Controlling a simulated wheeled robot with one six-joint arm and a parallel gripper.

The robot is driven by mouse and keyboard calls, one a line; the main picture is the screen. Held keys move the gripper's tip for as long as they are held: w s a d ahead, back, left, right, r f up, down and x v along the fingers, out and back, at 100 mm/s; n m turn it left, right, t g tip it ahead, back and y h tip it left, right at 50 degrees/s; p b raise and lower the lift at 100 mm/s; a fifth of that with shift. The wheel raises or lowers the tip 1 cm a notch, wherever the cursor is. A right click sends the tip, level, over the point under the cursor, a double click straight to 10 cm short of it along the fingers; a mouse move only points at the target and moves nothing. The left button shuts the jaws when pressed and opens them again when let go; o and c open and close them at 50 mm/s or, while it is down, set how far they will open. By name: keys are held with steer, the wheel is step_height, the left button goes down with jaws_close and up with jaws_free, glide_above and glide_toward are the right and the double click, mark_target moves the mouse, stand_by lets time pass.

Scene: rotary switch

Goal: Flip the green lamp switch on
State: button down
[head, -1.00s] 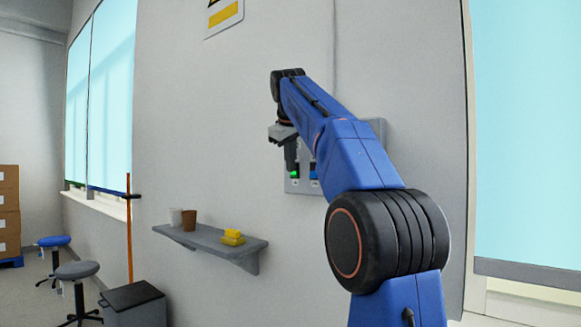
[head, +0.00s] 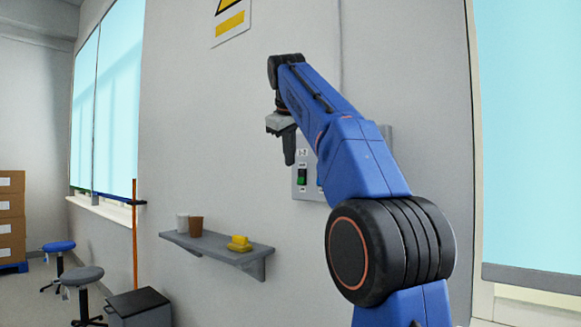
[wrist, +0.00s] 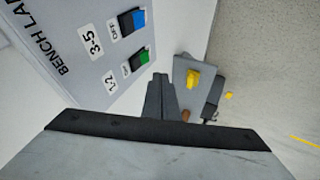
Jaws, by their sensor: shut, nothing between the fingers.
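The green lamp switch (head: 302,176) is a small rocker in a dark frame on a grey wall panel (head: 305,191). It also shows in the wrist view (wrist: 140,60), beside the label "1-2". I cannot tell for sure which way its rocker is tipped. My gripper (head: 289,160) is shut and empty, fingers pointing down, just above and left of the green switch in the head view. In the wrist view its closed fingertips (wrist: 160,80) are apart from the switch, to its lower right. My arm hides the panel's right part in the head view.
A blue switch (wrist: 132,22) sits beside the green one, labelled "3-5". A wall shelf (head: 217,246) below left holds two cups (head: 195,226) and yellow blocks (head: 239,244). The wall around the panel's left side is bare.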

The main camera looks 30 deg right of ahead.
steer(key=shift+v, duration=2.95)
steer(key=shift+d, duration=0.15)
steer(key=shift+f+y, duration=0.3)
steer(key=shift+f, duration=0.35)
